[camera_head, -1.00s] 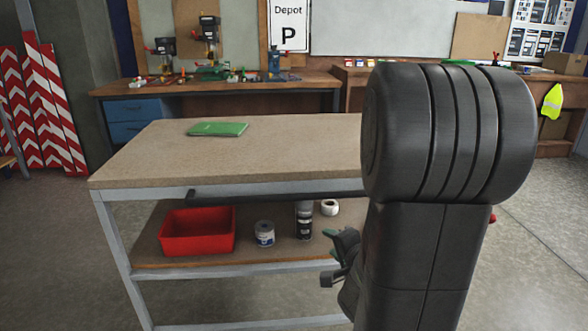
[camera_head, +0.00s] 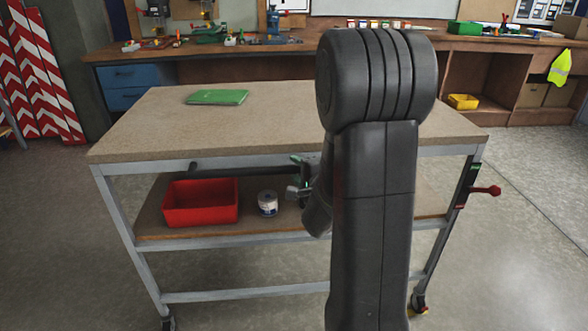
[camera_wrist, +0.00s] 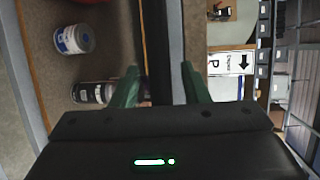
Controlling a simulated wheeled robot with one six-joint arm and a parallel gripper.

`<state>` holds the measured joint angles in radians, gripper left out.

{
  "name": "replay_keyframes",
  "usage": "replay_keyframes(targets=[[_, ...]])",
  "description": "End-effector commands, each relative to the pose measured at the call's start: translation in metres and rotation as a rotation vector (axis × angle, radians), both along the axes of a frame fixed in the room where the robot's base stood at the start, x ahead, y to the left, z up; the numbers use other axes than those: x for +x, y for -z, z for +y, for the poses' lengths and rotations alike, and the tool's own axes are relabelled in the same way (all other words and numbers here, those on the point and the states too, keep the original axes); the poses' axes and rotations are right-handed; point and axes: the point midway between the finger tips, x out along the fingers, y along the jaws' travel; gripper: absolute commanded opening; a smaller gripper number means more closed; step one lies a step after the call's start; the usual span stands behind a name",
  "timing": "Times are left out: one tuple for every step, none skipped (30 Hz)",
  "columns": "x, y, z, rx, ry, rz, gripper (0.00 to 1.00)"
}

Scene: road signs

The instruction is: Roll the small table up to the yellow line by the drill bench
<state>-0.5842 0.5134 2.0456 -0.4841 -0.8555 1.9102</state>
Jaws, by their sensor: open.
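The small table (camera_head: 150,142) stands in front of me with a tan top, grey frame, lower shelf and castors. A dark handle bar (camera_head: 245,170) runs along its near side, below the top. My gripper (camera_head: 302,180) is open at this bar, partly hidden by my arm. In the wrist view, its green fingers (camera_wrist: 159,72) lie on either side of the dark bar (camera_wrist: 156,35), apart from it. The drill bench (camera_head: 300,62) stands behind the table against the wall. I see no yellow line; the floor before the bench is largely hidden by the table.
On the table lies a green book (camera_head: 217,97); its shelf holds a red bin (camera_head: 200,203) and a white can (camera_head: 268,203). A red-knobbed lever (camera_head: 487,190) sticks out at the right leg. Red-white striped boards (camera_head: 45,80) lean at left. Floor at right is clear.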

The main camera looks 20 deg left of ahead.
Motion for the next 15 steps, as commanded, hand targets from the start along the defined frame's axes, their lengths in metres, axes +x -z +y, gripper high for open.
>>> replay_keyframes(targets=[[0.004,0.001,0.006,0.0,-0.001,-0.001,0.41],[0.006,0.002,0.008,0.0,-0.001,-0.001,0.41],[0.008,0.003,0.011,-0.001,0.0,0.0,0.41],[0.009,0.003,0.012,-0.001,0.0,0.0,0.41],[0.01,0.003,0.014,-0.001,0.0,0.0,0.41],[0.011,0.004,0.015,-0.001,0.0,0.0,0.41],[0.011,0.004,0.016,-0.001,0.0,0.0,0.41],[0.012,0.004,0.016,-0.001,0.0,-0.001,0.41],[0.012,0.004,0.017,-0.001,0.0,-0.001,0.41],[0.012,0.004,0.017,-0.001,0.0,-0.001,0.41],[0.012,0.004,0.017,-0.001,0.001,-0.001,0.41],[0.012,0.004,0.017,-0.001,0.001,-0.001,0.41],[0.012,0.004,0.017,-0.001,0.001,-0.001,0.41],[0.012,0.003,0.017,-0.001,0.001,-0.001,0.41],[0.012,0.003,0.017,-0.001,0.001,-0.001,0.41]])
